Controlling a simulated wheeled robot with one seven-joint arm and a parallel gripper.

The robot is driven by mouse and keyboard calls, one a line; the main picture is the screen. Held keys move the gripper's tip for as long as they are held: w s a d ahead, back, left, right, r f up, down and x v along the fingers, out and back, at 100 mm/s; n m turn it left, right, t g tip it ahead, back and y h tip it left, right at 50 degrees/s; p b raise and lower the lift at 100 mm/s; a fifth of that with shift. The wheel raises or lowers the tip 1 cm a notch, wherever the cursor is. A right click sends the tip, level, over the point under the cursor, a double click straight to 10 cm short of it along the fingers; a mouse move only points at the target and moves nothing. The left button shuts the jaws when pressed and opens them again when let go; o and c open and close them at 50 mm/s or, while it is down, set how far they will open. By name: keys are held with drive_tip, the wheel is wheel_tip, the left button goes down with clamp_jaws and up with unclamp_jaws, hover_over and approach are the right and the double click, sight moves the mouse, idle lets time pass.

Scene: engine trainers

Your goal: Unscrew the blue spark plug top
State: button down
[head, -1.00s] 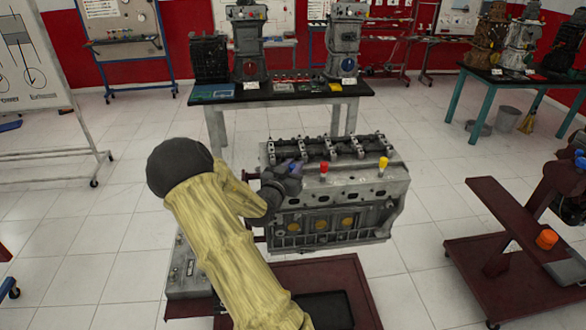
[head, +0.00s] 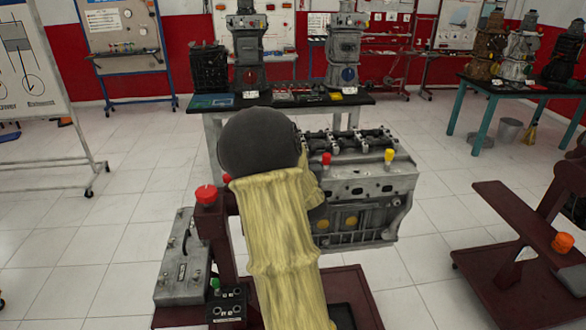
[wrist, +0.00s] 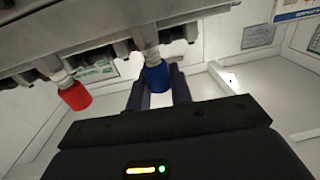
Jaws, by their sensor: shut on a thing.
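In the wrist view the blue spark plug top (wrist: 157,79) sits on a pale stem at the engine's edge. My gripper (wrist: 158,86) has a dark finger on each side of it and is shut on it. The stem and top still meet in this view. In the head view my elbow and yellow-sleeved arm hide the gripper and the blue top. The engine block (head: 362,205) shows to the right of the arm, with a red top (head: 326,158) and a yellow top (head: 389,155) standing on it. The red top also shows left of the blue one in the wrist view (wrist: 75,96).
A maroon stand with a red button (head: 206,194) and a grey box (head: 183,262) are left of my arm. A dark-topped table (head: 290,98) with engine models stands behind the engine. Another maroon stand (head: 510,215) is at the right. Open tiled floor lies left.

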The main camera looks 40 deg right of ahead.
drive_tip(key=n+t+y+b, duration=0.1)
drive_tip(key=y, duration=0.1)
drive_tip(key=n+t+y+b, duration=0.1)
drive_tip(key=n+y, duration=0.1)
drive_tip(key=y, duration=0.1)
drive_tip(key=shift+d+n, duration=0.15)
drive_tip(key=shift+n, duration=0.15)
drive_tip(key=shift+n+y, duration=1.5)
drive_tip(key=shift+y, duration=1)
drive_tip(key=c, duration=1.3)
unclamp_jaws()
drive_tip(key=s+b, duration=0.1)
drive_tip(key=s, duration=0.4)
drive_tip(key=s+d+b, duration=0.1)
drive_tip(key=s, duration=0.5)
drive_tip(key=s+b, duration=0.1)
drive_tip(key=s, duration=0.5)
drive_tip(key=shift+s+d, duration=0.15)
drive_tip(key=shift+d, duration=0.1)
